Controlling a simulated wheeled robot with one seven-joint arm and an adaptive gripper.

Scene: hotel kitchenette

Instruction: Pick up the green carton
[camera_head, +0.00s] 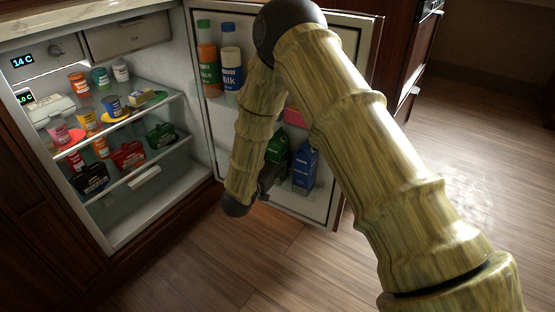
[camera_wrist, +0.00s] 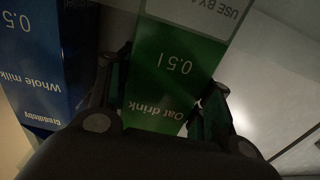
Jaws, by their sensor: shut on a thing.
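The green carton (camera_head: 279,152) is beside the blue carton (camera_head: 305,167) at the open fridge door, partly hidden by my arm. In the wrist view the green carton (camera_wrist: 172,70) reads "Oat drink" and "0.5 l" upside down. My gripper (camera_wrist: 165,92) has a finger on each side of it and is shut on it. In the head view my gripper (camera_head: 266,182) is dark and mostly hidden behind my arm. I cannot tell whether the carton's base is resting on the door shelf.
The blue whole milk carton (camera_wrist: 38,62) is close on the left in the wrist view. An orange juice bottle (camera_head: 208,58) and a milk bottle (camera_head: 231,60) stand higher in the door. The fridge shelves (camera_head: 150,108) hold several small cups and boxes. The floor (camera_head: 225,262) in front is clear.

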